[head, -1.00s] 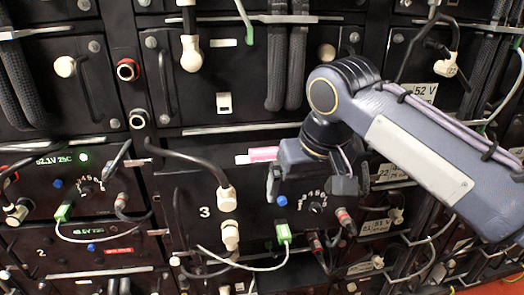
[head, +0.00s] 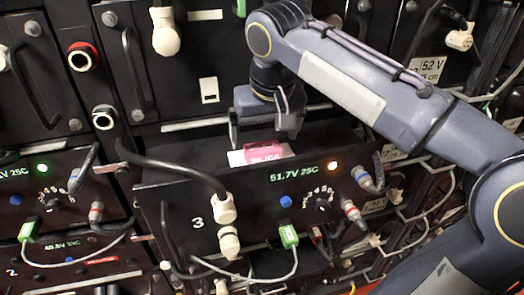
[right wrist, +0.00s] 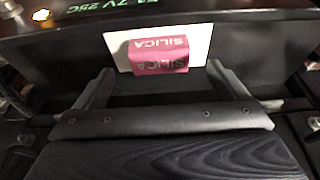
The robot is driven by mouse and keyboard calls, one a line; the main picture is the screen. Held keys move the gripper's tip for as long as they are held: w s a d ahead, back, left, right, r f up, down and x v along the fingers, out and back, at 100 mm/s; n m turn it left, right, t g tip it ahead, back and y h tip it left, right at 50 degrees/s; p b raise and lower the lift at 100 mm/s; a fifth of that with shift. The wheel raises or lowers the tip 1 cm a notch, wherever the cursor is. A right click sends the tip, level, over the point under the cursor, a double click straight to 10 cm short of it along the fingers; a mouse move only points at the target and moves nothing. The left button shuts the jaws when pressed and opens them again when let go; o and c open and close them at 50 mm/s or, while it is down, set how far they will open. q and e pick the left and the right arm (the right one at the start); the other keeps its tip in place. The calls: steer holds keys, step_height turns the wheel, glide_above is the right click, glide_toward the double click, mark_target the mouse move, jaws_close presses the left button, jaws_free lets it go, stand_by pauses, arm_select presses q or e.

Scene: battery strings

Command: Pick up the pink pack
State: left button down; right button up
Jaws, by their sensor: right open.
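The pink pack (head: 265,151), marked SILICA, lies on a white card (head: 236,158) on top of the black battery module labelled 3 (head: 160,200). My right gripper (head: 262,140) is just behind and above the pack in the head view. In the right wrist view the pack (right wrist: 158,54) sits ahead of my open, empty fingers (right wrist: 160,80), roughly centred between them. The fingertips reach to about the pack's lower edge there; I cannot tell whether they touch it. My left gripper is not in view.
The module's front carries a black cable with a white connector (head: 223,208), a green plug (head: 289,236), knobs and a lit readout (head: 293,175). The module above (head: 200,60) stands close behind my right gripper. Similar modules and cables crowd both sides.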

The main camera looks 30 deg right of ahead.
mark_target(263, 146)
steer(key=shift+x, duration=1.75)
steer(key=shift+w+d, duration=0.1)
steer(key=shift+w, duration=0.1)
steer(key=shift+r, duration=0.1)
steer(key=c, duration=1.1)
